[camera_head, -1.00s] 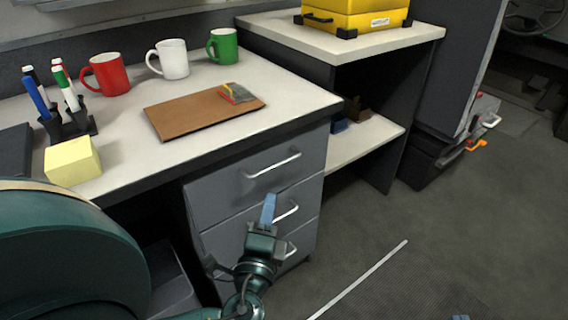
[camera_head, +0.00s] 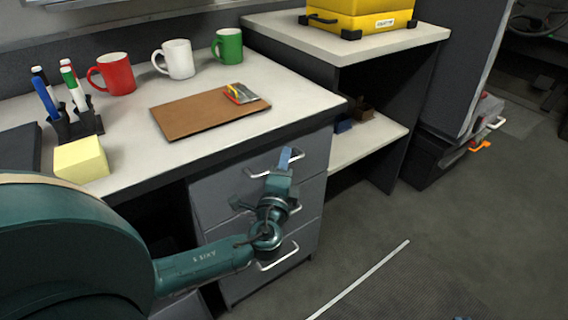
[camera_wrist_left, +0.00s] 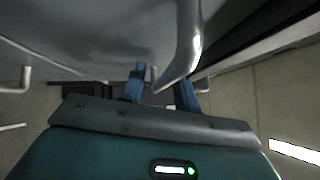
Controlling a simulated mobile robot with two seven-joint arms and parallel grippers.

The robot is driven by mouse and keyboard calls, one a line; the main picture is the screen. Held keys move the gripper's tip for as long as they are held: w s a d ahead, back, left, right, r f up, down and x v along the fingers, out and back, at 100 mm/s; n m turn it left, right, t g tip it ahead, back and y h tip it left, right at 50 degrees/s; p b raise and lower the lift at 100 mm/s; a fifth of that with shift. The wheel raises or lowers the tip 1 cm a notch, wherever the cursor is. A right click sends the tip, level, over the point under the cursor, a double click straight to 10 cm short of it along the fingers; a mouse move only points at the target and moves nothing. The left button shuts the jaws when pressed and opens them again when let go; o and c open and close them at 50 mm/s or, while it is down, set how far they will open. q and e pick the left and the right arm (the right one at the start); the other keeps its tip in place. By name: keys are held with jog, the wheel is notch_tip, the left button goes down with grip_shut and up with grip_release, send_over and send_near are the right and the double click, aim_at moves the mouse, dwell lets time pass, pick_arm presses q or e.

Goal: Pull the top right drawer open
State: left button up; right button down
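The grey top drawer (camera_head: 222,195) is the highest of three under the right end of the desk. It looks closed. Its bar handle (camera_head: 256,176) is partly hidden by my left gripper (camera_head: 285,158), which is right at the handle. In the left wrist view, the two blue fingers of my left gripper (camera_wrist_left: 160,90) are apart. The metal handle (camera_wrist_left: 187,45) runs down into the space between them, and I cannot tell whether it touches a finger. A small blue sliver at the bottom edge of the head view looks like the tip of my right gripper (camera_head: 462,318).
The lower drawer handle (camera_head: 279,257) sticks out below my left wrist. The desktop (camera_head: 215,88) holds mugs, a clipboard (camera_head: 200,117), a pen holder (camera_head: 78,125) and a yellow block (camera_head: 81,159). An open shelf (camera_head: 375,140) stands to the right. The floor (camera_head: 425,220) ahead of the drawers is mostly clear.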

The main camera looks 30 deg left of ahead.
pick_arm(q)
grip_shut()
dwell(0.6)
